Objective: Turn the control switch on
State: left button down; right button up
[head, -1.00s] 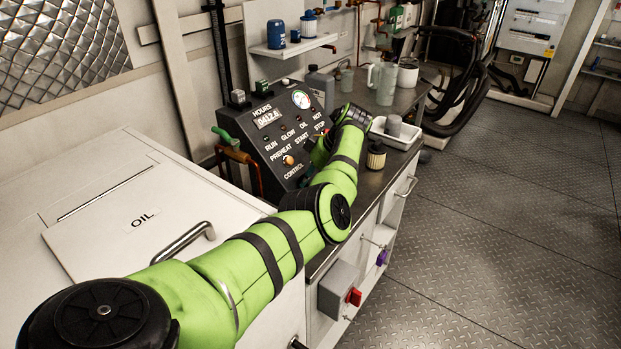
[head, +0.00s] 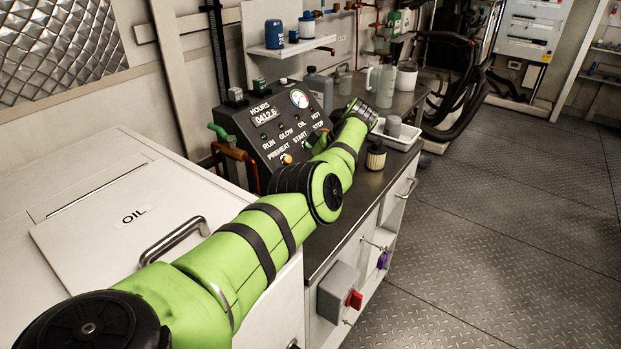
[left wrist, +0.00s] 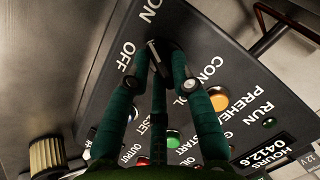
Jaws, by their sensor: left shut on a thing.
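The dark control panel (head: 262,128) stands at the back of the bench, with gauge, hour counter and labelled buttons. In the left wrist view, the black control switch (left wrist: 157,52) sits beside the words OFF, ON and CONTROL. My left gripper (left wrist: 160,66) has its dark green fingers closed around the switch, partly covering it. The knob appears close to the OFF label, but its exact pointing direction is unclear. In the head view my green left arm crosses in front of the panel's lower part and hides the switch. My right gripper is not in view.
An orange button (left wrist: 219,99) and a green button (left wrist: 173,139) lie close to my fingers. A small filter (head: 376,155) and a white tray (head: 402,137) stand on the bench right of my wrist. The white OIL cabinet (head: 95,225) lies left of my arm.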

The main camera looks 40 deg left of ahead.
pick_arm(q)
jog(key=c, duration=1.3)
grip_release()
jog(key=shift+d, duration=0.1)
jog(key=shift+c, duration=0.2)
jog(key=shift+r, duration=0.1)
notch_tip(320, 180, up, 10)
jog(key=shift+s, duration=0.1)
